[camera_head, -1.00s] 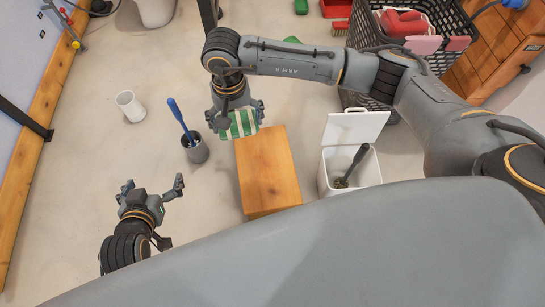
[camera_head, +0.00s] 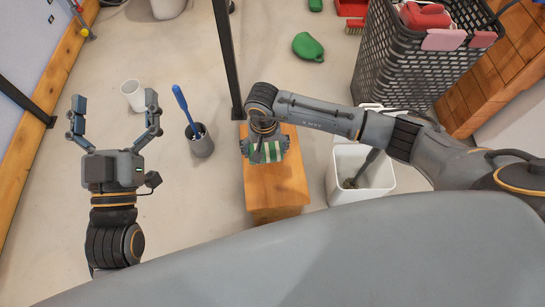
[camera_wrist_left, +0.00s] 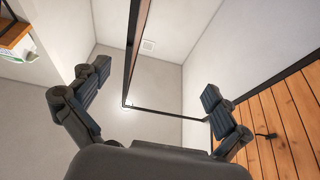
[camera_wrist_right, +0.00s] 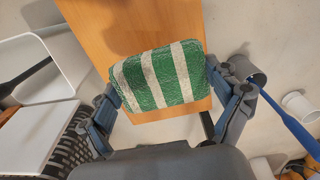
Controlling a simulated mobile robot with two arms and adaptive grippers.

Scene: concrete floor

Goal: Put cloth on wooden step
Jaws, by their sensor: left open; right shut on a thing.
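The green-and-white striped cloth (camera_head: 267,152) is in my right gripper (camera_head: 264,146), over the far part of the wooden step (camera_head: 277,187). In the right wrist view the cloth (camera_wrist_right: 160,77) lies between the two fingers of the gripper (camera_wrist_right: 170,100), with the step (camera_wrist_right: 150,22) behind it. I cannot tell whether the cloth touches the step's top. My left gripper (camera_head: 114,117) is open and empty, raised at the left of the head view. The left wrist view shows its spread fingers (camera_wrist_left: 150,100) with nothing between them.
A grey holder (camera_head: 201,143) with a blue-handled brush stands left of the step, near a white cup (camera_head: 134,95). A white open bin (camera_head: 345,183) stands close on the right. A black crate (camera_head: 400,66) is at the back right. A dark post (camera_head: 227,60) rises behind the step.

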